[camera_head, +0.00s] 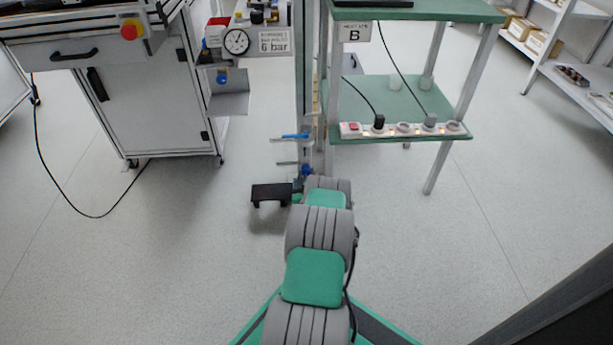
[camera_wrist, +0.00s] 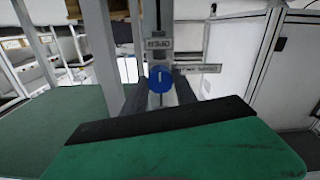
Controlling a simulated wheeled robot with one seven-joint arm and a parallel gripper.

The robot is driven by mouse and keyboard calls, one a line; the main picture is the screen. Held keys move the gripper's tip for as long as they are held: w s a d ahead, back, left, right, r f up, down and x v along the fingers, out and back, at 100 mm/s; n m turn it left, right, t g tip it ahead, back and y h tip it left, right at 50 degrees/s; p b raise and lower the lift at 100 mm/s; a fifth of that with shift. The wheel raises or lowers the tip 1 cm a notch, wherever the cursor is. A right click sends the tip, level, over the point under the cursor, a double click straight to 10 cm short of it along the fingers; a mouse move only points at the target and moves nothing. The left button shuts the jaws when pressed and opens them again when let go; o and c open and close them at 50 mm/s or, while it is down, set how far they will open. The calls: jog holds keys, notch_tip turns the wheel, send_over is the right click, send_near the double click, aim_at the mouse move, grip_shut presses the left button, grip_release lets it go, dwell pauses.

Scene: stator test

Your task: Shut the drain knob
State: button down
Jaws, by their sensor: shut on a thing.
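The drain knob (camera_wrist: 161,79) is a round blue knob with a short white mark, near upright in the wrist view. It sits low on a grey post, with a small label plate (camera_wrist: 159,44) above it and another plate (camera_wrist: 200,69) to its right; I cannot read them surely. My gripper (camera_wrist: 162,90) is at the knob, its dark fingers on either side, shut on it. In the head view the blue knob (camera_head: 307,171) shows just beyond my gripper (camera_head: 301,182), which my arm partly hides.
A blue lever handle (camera_head: 295,136) sticks out above the knob. A pressure gauge (camera_head: 236,41) is higher up. A green-topped table with a power strip (camera_head: 403,129) stands right, a white cabinet (camera_head: 150,110) left. The floor between is clear.

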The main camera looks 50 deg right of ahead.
jog(key=shift+m, duration=0.5)
jog(key=m, duration=0.3)
jog(key=shift+m, duration=0.4)
jog(key=m, duration=0.4)
jog(key=shift+m, duration=0.3)
jog(key=m, duration=0.4)
jog(key=shift+a, duration=0.1)
jog(key=shift+m, duration=2.2)
jog(key=c, duration=1)
grip_release()
jog(key=shift+o, duration=0.2)
